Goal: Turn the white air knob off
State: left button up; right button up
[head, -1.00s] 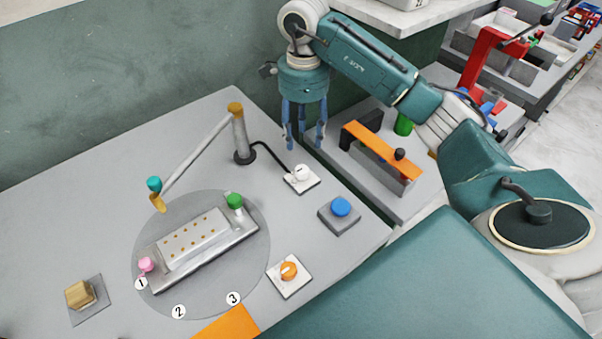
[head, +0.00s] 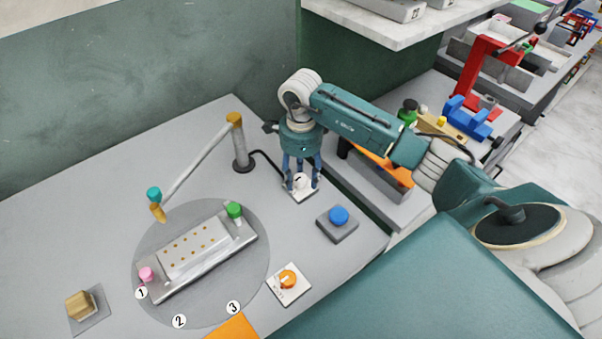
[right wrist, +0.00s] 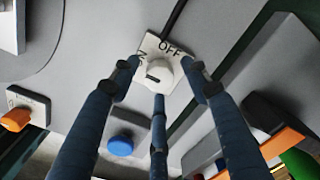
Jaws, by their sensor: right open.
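The white air knob (head: 301,181) sits on a white square plate on the grey table, at the end of a black hose. In the right wrist view the knob (right wrist: 160,73) shows between my fingers, with "OFF" printed on the plate (right wrist: 176,46) and a partly hidden label to its left. The dark mark on the knob points toward the left. My right gripper (head: 301,186) is open, pointing down, with its blue fingers spread around the knob. I cannot tell whether any finger touches it. My left gripper is not in view.
A blue button (head: 339,215) on a grey block and an orange knob (head: 288,279) on a white plate stand nearby. A jointed post (head: 240,140) stands to the left, near a round grey disc (head: 205,310) bearing a metal fixture. Equipment crowds the right.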

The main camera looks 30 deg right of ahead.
jog(key=shift+c, duration=0.3)
jog(key=c, duration=1.1)
jog(key=shift+f+m, duration=0.1)
jog(key=shift+m, duration=0.2)
jog(key=m+b, duration=0.1)
jog(key=m, duration=0.1)
jog(key=shift+d+m, duration=0.1)
jog(key=shift+m, duration=0.2)
jog(key=m+b, duration=0.2)
jog(key=m, duration=0.3)
jog(key=m+b, duration=0.1)
jog(key=m, duration=0.4)
jog(key=m+b, duration=0.1)
jog(key=m, duration=0.3)
jog(key=shift+m, duration=0.3)
